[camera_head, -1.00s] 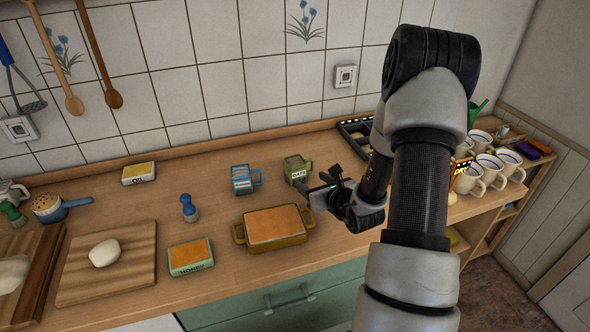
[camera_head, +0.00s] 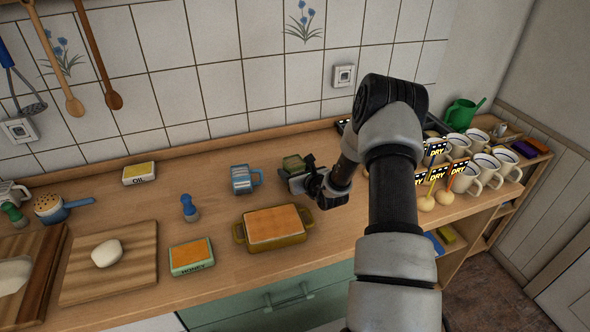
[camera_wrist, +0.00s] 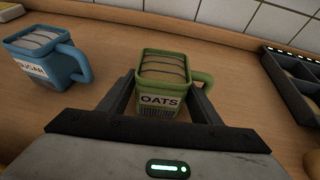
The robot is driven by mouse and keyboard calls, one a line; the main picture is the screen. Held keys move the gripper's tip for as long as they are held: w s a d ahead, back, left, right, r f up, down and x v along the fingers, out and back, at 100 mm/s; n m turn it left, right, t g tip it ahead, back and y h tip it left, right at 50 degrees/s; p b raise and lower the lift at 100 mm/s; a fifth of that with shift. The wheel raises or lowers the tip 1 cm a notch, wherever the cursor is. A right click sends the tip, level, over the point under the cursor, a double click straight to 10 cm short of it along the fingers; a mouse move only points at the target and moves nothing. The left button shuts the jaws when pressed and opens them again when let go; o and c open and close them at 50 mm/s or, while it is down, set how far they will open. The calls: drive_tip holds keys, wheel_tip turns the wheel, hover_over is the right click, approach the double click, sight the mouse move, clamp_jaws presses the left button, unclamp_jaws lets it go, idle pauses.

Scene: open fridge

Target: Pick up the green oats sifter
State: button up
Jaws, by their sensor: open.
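The green oats sifter (camera_wrist: 163,70) stands upright on the counter in the wrist view, with its OATS label facing me and its handle on the right. In the head view the sifter (camera_head: 293,162) is partly hidden by my gripper. My gripper (camera_wrist: 162,95) is open, with one finger on each side of the sifter's lower body. The right finger is below the handle in the picture. I cannot tell whether the fingers touch the sifter. In the head view my gripper (camera_head: 298,178) is low over the counter in front of it.
A blue sugar sifter (camera_wrist: 45,55) stands close on the left. An orange-filled baking dish (camera_head: 273,228) lies in front, nearer the counter edge. A dark tray (camera_wrist: 293,80) is to the right. Mugs (camera_head: 468,178) and DRY signs (camera_head: 436,150) stand further right. The tiled wall is behind.

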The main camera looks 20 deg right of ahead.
drive_tip(key=c, duration=1)
drive_tip(key=shift+o, duration=0.2)
drive_tip(key=shift+r, duration=0.1)
wheel_tip(320, 180, up, 10)
drive_tip(key=shift+f+b, duration=0.1)
drive_tip(key=shift+b, duration=0.25)
